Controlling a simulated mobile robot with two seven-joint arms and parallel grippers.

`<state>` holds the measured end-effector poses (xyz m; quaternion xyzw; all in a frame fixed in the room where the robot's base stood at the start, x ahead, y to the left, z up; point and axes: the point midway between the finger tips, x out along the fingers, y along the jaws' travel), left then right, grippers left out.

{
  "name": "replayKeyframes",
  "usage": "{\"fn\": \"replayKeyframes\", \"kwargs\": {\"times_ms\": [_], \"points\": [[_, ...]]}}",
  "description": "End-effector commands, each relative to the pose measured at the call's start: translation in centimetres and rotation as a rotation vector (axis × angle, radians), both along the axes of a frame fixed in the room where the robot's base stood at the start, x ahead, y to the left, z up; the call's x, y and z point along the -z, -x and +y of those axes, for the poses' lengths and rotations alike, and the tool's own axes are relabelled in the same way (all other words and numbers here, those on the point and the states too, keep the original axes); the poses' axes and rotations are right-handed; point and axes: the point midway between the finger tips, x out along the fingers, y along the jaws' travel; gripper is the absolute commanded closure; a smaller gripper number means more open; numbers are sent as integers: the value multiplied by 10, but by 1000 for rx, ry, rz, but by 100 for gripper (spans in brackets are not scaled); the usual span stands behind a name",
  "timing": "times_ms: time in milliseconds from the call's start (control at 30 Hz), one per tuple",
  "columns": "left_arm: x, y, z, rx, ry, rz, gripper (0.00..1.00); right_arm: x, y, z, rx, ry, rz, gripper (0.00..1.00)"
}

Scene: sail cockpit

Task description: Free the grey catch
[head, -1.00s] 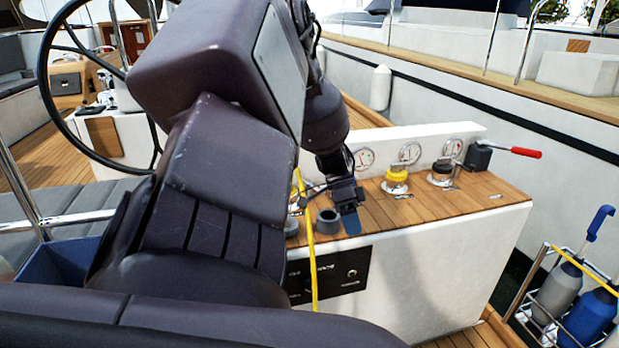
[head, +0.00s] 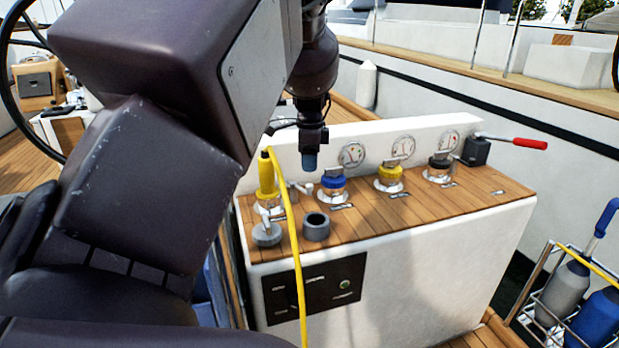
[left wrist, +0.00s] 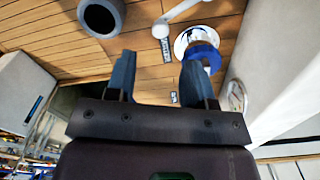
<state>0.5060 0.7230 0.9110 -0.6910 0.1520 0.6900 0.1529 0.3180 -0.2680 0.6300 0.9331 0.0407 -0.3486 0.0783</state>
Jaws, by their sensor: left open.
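A small light grey lever (head: 303,188) stands between the yellow plug (head: 266,176) and the blue-ringed fitting (head: 332,185) on the wooden console top. It looks like the grey catch, though I cannot be sure. A pale lever also shows in the left wrist view (left wrist: 185,12). My left gripper (head: 309,160) points down above and behind the fittings, apart from them. In the left wrist view its two blue fingers (left wrist: 159,78) are spread with nothing between them. The blue-ringed fitting (left wrist: 203,55) lies beyond the right finger there. My right gripper is not in view.
A yellow cable (head: 293,240) hangs over the front. Yellow-ringed (head: 390,175) and black-ringed (head: 439,165) fittings and a red-handled lever (head: 520,142) stand to the right.

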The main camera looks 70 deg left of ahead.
Motion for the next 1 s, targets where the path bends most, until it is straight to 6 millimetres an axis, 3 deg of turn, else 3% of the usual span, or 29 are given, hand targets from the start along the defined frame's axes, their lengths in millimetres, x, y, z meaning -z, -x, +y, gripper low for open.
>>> {"fn": "replayKeyframes", "kwargs": {"times_ms": [100,400,867,1000], "points": [[28,2,0,-3,2,11,52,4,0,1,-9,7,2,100],[66,1,0,-2,2,6,52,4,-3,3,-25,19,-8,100],[73,1,0,-1,1,0,52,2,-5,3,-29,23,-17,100],[73,1,0,-1,1,0,73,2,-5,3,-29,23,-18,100]]}}
